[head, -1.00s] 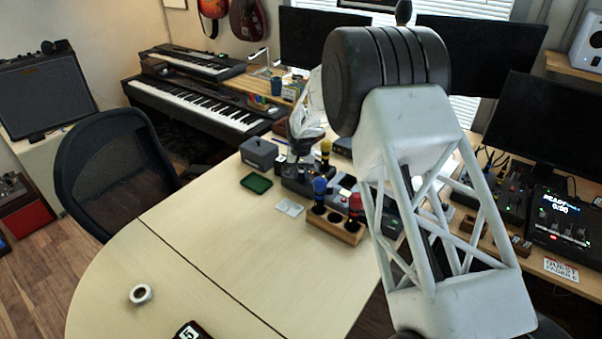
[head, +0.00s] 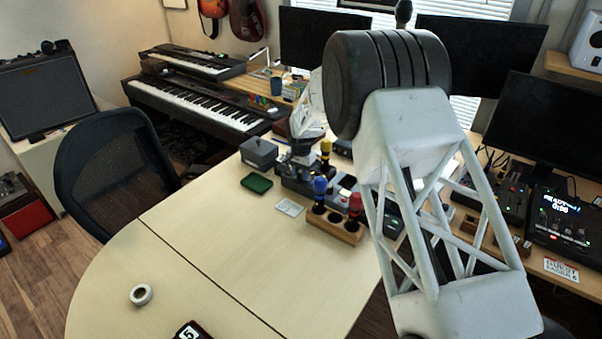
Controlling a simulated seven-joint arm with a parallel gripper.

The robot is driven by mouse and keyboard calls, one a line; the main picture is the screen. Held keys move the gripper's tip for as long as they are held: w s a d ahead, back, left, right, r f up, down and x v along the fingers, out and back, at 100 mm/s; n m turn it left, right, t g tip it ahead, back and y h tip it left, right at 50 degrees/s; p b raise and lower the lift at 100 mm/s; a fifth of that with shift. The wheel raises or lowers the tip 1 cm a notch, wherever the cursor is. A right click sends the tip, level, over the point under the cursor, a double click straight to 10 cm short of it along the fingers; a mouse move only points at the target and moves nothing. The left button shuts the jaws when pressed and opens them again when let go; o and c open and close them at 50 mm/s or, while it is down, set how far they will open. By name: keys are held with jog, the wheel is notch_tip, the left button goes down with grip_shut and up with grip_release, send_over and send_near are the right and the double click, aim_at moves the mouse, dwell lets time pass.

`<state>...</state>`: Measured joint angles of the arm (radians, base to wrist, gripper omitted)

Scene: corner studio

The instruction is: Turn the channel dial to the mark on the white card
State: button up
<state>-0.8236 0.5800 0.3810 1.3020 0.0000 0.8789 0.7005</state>
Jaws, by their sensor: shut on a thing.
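My gripper (head: 302,152) is small and far off in the head view, partly behind my own arm. It points down at a dark unit (head: 296,176) on the far part of the desk and is shut on what appears to be the channel dial, which the fingers hide. A small white card (head: 290,207) lies flat on the desk in front of that unit. Its mark is too small to read.
A white tape roll (head: 141,294) lies in front. The desk's middle is clear.

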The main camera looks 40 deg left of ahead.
jog(key=shift+r, duration=0.1)
jog(key=o, duration=0.9)
jog(key=shift+o, duration=0.2)
jog(key=shift+r, duration=3.85)
